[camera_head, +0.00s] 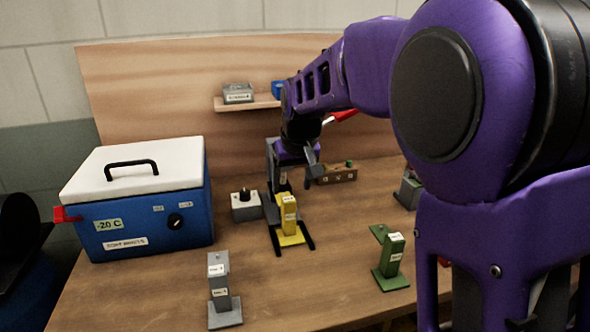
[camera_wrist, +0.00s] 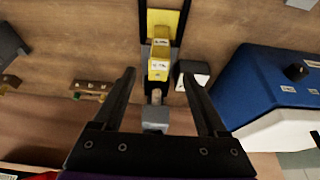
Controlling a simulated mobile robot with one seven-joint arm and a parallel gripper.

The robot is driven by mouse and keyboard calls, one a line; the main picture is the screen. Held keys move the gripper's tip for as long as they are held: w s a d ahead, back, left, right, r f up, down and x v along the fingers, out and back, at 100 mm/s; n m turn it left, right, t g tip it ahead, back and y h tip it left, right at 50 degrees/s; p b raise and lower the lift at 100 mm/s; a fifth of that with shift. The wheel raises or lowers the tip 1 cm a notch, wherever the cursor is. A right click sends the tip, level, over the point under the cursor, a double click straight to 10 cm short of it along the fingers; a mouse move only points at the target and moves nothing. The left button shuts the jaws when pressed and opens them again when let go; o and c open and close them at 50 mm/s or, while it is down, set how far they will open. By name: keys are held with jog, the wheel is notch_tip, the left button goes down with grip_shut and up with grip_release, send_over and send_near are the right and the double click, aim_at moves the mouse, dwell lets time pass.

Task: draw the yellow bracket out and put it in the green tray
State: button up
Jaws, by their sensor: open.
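The yellow bracket (camera_head: 289,212) has an upright labelled block on a flat yellow base. It sits on a dark two-railed fixture (camera_head: 308,243) in the middle of the bench. In the wrist view the yellow bracket (camera_wrist: 160,68) shows ahead, around the line between my fingertips. My gripper (camera_head: 302,168) is behind and above it; in the wrist view my gripper (camera_wrist: 159,74) is open with nothing held. Whether the fingers flank the block at its height, I cannot tell. A green piece (camera_head: 392,258) with an upright labelled block stands to the right; I cannot make out a separate green tray.
A blue cooler with a white lid (camera_head: 140,200) stands at the left. A grey labelled stand (camera_head: 221,285) is at the front. A small box with a dark knob (camera_head: 246,205) sits just left of the fixture. Bare bench lies between the fixture and the green piece.

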aim_at(288, 209)
jog(key=b+x, duration=0.1)
jog(key=x, duration=1)
jog(key=shift+w, duration=0.15)
grip_shut()
